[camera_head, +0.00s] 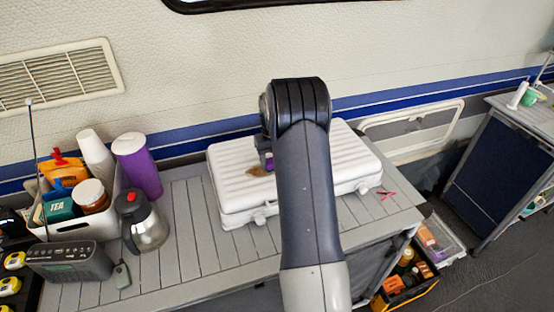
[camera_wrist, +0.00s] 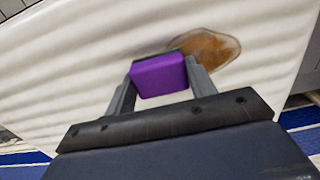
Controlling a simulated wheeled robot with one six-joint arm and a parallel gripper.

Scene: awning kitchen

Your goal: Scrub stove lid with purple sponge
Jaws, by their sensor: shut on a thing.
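The stove lid (camera_head: 225,165) is a white ribbed case top on the grey slatted table. In the wrist view the lid (camera_wrist: 60,70) fills most of the picture. A brown stain (camera_wrist: 212,50) shows on it, and the stain (camera_head: 257,171) also shows in the head view, left of my arm. My gripper (camera_wrist: 160,72) is shut on the purple sponge (camera_wrist: 158,77), which sits beside and partly over the stain's left edge. I cannot tell whether the sponge touches the lid. In the head view my arm hides the lid's middle, and only a bit of sponge shows.
Left of the lid stand a metal jug (camera_head: 146,222), a purple cup stack (camera_head: 139,166), a caddy (camera_head: 85,228) with jars and a radio (camera_head: 67,262). Red pliers (camera_head: 386,194) lie right of the lid.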

